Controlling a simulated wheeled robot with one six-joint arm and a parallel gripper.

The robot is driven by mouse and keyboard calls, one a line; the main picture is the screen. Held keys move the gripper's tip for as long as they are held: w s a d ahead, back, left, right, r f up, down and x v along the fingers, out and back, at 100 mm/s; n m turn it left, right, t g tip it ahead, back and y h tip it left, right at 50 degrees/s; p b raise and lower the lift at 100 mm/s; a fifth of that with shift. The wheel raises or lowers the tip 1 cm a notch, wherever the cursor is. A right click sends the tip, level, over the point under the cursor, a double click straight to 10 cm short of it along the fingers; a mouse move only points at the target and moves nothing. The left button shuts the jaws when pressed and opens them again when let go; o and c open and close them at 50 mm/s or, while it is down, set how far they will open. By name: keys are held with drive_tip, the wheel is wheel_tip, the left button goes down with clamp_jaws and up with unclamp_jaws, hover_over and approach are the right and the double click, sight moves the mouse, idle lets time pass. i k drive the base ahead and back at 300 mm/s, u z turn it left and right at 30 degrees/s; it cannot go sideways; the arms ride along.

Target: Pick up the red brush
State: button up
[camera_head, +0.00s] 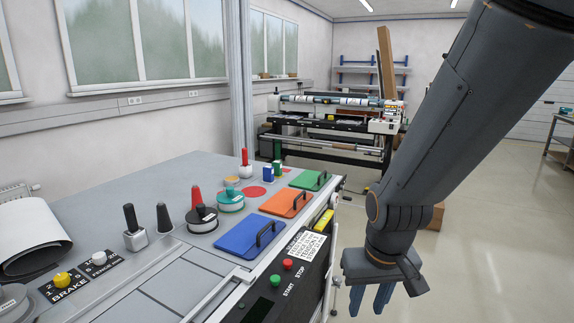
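No thing is plainly recognisable as a red brush. Either may be the brush; I cannot tell which. My gripper (370,302) hangs at the lower right with its blue fingers pointing down and a gap between them. It is open, appears empty, and is to the right of the table's front edge, apart from both red things.
Blue (239,243), orange (273,205) and green (321,179) handled plates line the table's right side. Dark upright handles (130,217) and knobs stand at left. A control panel (287,282) faces my gripper.

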sight(245, 157)
drive_tip(key=z, duration=0.75)
drive_tip(key=k, duration=1.05)
drive_tip(key=z, duration=0.75)
drive_tip(key=i, duration=1.05)
drive_tip(key=u, duration=0.25)
drive_tip(key=i, duration=1.75)
drive_tip(key=u, duration=0.4)
drive_tip(key=i, duration=1.75)
drive_tip(key=u, duration=0.45)
drive_tip(key=i, duration=1.8)
drive_tip(key=u, duration=1)
drive_tip(key=i, duration=1.1)
drive_tip(key=u, duration=1.85)
drive_tip(key=i, duration=1)
drive_tip(key=u, duration=1.1)
drive_tip(key=i, duration=1.15)
drive_tip(key=u, duration=0.25)
